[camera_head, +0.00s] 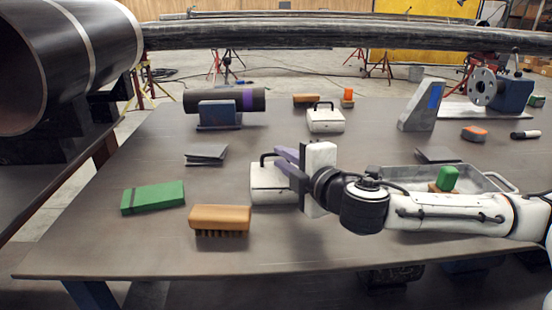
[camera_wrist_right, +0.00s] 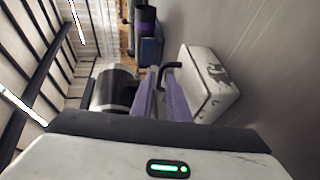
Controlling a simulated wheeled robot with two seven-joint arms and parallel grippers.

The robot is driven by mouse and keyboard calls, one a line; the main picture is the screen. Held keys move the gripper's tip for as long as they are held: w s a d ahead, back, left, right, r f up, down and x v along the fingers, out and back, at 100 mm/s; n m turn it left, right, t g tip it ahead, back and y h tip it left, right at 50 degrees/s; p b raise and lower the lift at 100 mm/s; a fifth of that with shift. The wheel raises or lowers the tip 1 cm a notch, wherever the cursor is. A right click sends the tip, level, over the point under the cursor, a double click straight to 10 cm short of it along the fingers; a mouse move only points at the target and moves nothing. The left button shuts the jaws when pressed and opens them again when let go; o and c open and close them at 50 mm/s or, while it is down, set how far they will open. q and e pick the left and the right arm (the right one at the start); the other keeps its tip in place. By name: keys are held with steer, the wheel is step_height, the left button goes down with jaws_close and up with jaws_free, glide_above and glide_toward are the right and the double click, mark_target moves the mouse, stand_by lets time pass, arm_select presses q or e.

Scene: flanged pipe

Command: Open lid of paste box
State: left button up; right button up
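A white paste box (camera_head: 270,190) with a black lid handle stands near the middle of the table, its right part hidden behind my right gripper (camera_head: 281,157). The lid looks closed. The right gripper's purple fingers point left, at the handle's height. In the right wrist view the right gripper (camera_wrist_right: 161,85) shows a gap between its fingers, and the worn white box (camera_wrist_right: 212,85) lies just beyond. Its black handle (camera_wrist_right: 172,66) is close to the fingertips; I cannot tell whether it is between them or touching. My left gripper is not in view.
A second white box (camera_head: 326,121) with a black handle stands farther back. A brown brush (camera_head: 220,215) and a green block (camera_head: 153,197) lie in front and left. A metal tray (camera_head: 490,182) sits behind my right forearm.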

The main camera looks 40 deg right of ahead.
mark_target(275, 155)
steer(key=shift+x, duration=1.9)
steer(key=shift+a, duration=0.1)
jaws_close()
steer(key=shift+f, duration=0.1)
steer(key=shift+a, duration=0.1)
